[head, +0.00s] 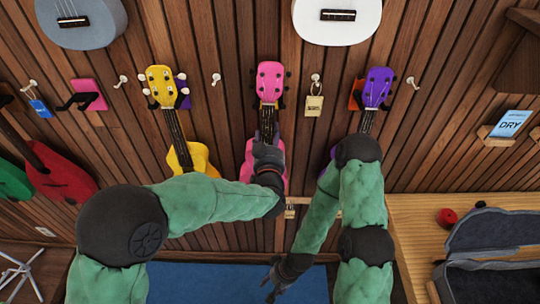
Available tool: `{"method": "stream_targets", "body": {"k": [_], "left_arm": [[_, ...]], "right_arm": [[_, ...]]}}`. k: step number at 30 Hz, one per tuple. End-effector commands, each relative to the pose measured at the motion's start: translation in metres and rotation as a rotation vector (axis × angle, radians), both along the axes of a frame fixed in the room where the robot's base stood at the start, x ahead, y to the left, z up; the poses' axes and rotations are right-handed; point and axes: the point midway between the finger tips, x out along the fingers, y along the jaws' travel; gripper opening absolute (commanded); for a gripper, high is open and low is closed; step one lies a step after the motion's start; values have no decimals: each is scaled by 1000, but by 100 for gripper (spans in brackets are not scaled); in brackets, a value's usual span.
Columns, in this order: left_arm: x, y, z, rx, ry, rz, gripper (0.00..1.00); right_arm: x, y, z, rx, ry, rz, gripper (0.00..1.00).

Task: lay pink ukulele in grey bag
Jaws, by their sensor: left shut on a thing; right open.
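The pink ukulele (270,82) hangs upright against the slatted wall in the middle of the head view. My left gripper (268,138) is at its neck, just above the body, and is shut on it. The glove and wrist cover part of the neck and body. My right gripper (272,284) is low in front of the wall, above the blue floor mat, open and empty. The grey bag (490,229) stands open on the wooden bench at the right, cut off by the frame edge, with its lid raised at the back.
A yellow ukulele (180,105) and a purple ukulele (378,88) hang either side of the pink one. Blue-grey and white ukuleles hang above. A red roll (446,217) lies on the bench (415,225) beside the bag. A blue mat (225,284) lies below.

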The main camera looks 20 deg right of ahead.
Motion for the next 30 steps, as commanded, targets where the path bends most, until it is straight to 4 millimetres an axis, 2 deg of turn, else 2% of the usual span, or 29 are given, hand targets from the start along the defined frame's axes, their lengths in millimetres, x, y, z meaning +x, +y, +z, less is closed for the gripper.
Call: {"method": "stream_targets", "body": {"k": [17, 30], "left_arm": [[0, 2, -3, -2, 8, 4, 0], [1, 2, 16, -4, 3, 5, 0]], "right_arm": [[0, 0, 0, 0, 0, 0, 54], [0, 0, 11, 0, 0, 0, 54]]}}
